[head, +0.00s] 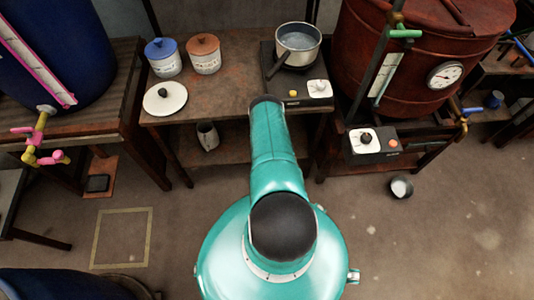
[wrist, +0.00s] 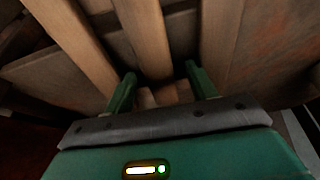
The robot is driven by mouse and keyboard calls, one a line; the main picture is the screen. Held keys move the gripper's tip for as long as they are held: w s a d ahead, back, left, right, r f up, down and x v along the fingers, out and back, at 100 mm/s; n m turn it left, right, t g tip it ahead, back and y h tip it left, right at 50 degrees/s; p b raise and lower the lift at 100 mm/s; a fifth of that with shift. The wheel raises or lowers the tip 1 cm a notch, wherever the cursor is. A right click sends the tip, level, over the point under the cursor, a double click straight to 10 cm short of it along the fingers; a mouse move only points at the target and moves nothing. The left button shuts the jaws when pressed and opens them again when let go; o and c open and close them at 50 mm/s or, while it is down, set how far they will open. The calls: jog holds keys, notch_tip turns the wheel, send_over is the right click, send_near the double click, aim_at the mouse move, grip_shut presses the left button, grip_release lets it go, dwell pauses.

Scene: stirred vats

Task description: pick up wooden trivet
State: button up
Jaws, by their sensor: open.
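A slatted wooden piece, which looks like the wooden trivet (wrist: 143,35), fills the upper part of the wrist view at very close range. Its pale bars run away from me with dark gaps between them. My gripper (wrist: 160,72) is open, its two green fingers pointing at the slats, one on each side of the middle bar. I cannot tell whether the fingers touch the wood. In the head view my teal arm hides the gripper, and I cannot make out the trivet there.
A rusty-topped table (head: 220,92) holds a blue-lidded canister (head: 163,64), a brown-lidded canister (head: 204,60), a white lid (head: 165,98) and a metal pot (head: 298,45) on a hotplate. A red vat (head: 405,60) stands right, a blue barrel (head: 70,60) left. Front floor is mostly clear.

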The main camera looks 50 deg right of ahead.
jog(key=shift+s+f, duration=0.1)
jog(key=shift+f, duration=0.05)
dwell(0.3)
jog(key=c, duration=1.2)
jog(key=shift+o, duration=0.2)
jog(key=shift+r, duration=0.4)
